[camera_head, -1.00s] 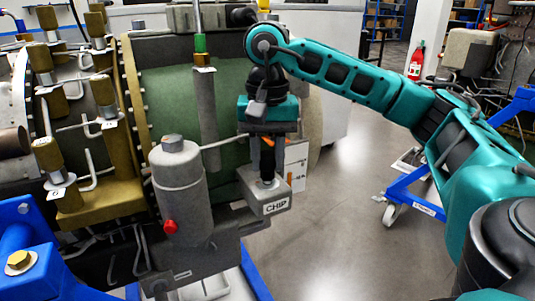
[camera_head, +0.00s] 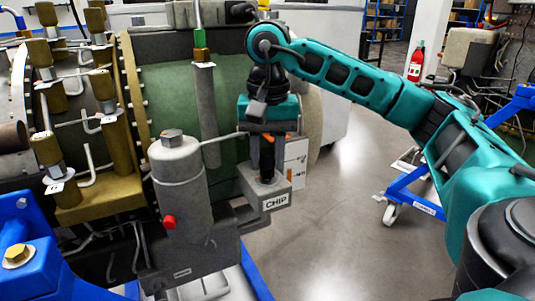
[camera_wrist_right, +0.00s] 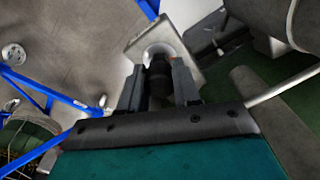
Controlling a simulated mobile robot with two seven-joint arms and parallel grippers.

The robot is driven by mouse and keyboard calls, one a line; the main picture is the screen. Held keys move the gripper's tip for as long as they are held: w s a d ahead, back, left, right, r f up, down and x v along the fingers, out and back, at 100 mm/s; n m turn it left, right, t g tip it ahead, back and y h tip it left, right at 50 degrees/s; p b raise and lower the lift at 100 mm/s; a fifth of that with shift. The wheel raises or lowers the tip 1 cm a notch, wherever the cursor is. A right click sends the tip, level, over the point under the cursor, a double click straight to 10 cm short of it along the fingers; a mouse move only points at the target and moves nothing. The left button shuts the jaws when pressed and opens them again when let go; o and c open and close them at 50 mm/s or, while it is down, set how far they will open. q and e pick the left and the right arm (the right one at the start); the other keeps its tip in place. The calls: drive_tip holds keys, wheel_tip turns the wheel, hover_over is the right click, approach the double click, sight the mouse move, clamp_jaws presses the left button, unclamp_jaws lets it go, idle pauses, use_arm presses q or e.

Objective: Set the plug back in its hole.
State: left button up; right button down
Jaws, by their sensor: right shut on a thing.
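The plug (camera_head: 267,167) is black and upright, held by my right gripper (camera_head: 268,143) directly over the grey block marked CHIP (camera_head: 275,203). Its lower end meets the block's top in the head view; I cannot tell how deep it sits. In the right wrist view, the black plug (camera_wrist_right: 158,78) is between the two fingers of my right gripper (camera_wrist_right: 159,85). A pale round rim on the block (camera_wrist_right: 136,48) shows around the plug's far end. The hole itself is mostly hidden by the plug. My left gripper is not in view.
A grey cylinder with a red knob (camera_head: 179,190) stands left of the block, with a thin pipe running toward my gripper. The green turbine casing (camera_head: 165,95) is behind. Open floor (camera_head: 335,230) lies to the right, with a blue wheeled stand (camera_head: 408,197).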

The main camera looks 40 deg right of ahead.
drive_tip(key=shift+s+a+f, duration=0.1)
drive_tip(key=shift+s+f, duration=0.05)
drive_tip(key=shift+f, duration=0.3)
drive_tip(key=c, duration=1.3)
unclamp_jaws()
drive_tip(key=o, duration=0.7)
drive_tip(key=shift+r, duration=0.1)
drive_tip(key=shift+o, duration=0.2)
drive_tip(key=shift+r, duration=0.1)
drive_tip(key=shift+r+p, duration=2.95)
drive_tip(key=shift+r, duration=0.55)
